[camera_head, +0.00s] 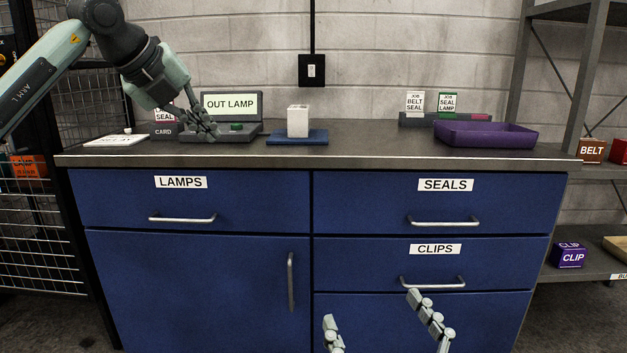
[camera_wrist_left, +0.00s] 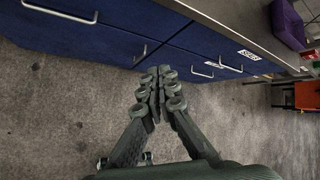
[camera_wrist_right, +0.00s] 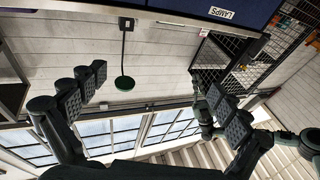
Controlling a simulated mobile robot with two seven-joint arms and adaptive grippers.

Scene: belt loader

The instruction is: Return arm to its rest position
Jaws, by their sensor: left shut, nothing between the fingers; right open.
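My left arm (camera_head: 150,75) reaches in from the upper left in the head view. Its gripper (camera_head: 212,130) is shut and empty, in front of the OUT LAMP box (camera_head: 231,104); I cannot tell if it touches the box. In the left wrist view its fingertips (camera_wrist_left: 160,74) are together, with floor and drawer fronts behind them. My right gripper (camera_head: 375,308) is at the bottom of the head view, in front of the cabinet, fingers spread apart. In the right wrist view its fingers (camera_wrist_right: 155,88) are wide open with nothing between them.
The blue cabinet (camera_head: 190,285) has LAMPS, SEALS and CLIPS drawers, all closed. On its counter (camera_head: 365,145) stand a white block (camera_head: 298,122) on a blue pad, a purple tray (camera_head: 440,138) and a card holder (camera_head: 410,119). A shelf (camera_head: 600,266) with boxes stands at right, a wire cage at left.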

